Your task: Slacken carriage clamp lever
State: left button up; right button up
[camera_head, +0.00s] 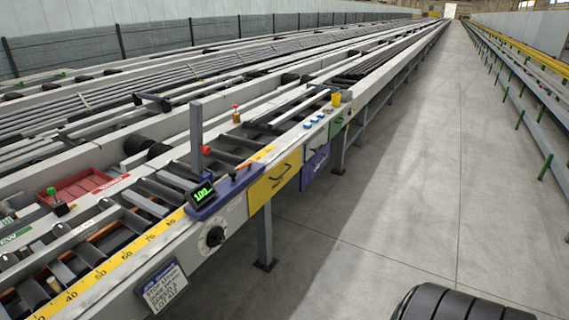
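The blue carriage (225,190) sits across the front rail of the runout table, left of centre. A small display on it (203,193) reads what looks like 100. A short lever with an orange-red handle (243,167) rises at a slant from the carriage's right part; it looks like the clamp lever. Whether it is tight or slack cannot be told. A grey upright post (196,135) with a red knob (206,150) beside it stands behind the display. Neither of my grippers is in view.
A yellow scale (105,262) runs along the front rail. Below the carriage are a black dial (215,236), a written board (162,287) and a yellow panel (274,181). A red tray (80,186) lies among the rollers.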

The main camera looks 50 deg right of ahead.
aim_at(248, 165)
jog(key=z, duration=1.25)
